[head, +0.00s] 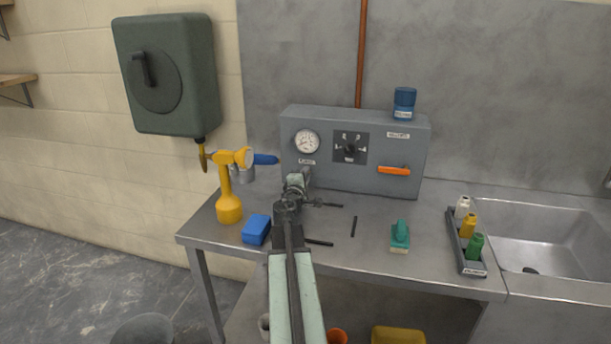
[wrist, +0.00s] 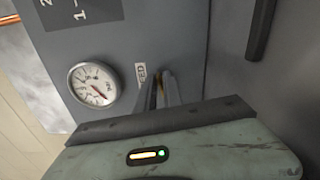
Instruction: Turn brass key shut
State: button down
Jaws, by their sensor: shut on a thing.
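A grey control box (head: 268,0) stands against the wall at the back of the steel bench; its face fills much of the wrist view (wrist: 120,45). A sliver of brass, likely the brass key (wrist: 161,92), shows between my fingers just beside a small label on that face. Most of it is hidden, so I cannot tell which way it is turned. My gripper (wrist: 165,92) is shut on it. In the head view my gripper (head: 304,178) reaches the lower left of the box, below the round gauge, and covers the key.
The gauge (head: 307,141), a dial (head: 350,148) and an orange lever (head: 394,170) sit on the box. Dark rods lie between.

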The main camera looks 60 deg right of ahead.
jog(key=shift+f+m, duration=0.1)
jog(key=shift+m, duration=0.8)
jog(key=c, duration=1.5)
grip_release()
jog(key=shift+c, duration=0.2)
jog(key=v, duration=0.8)
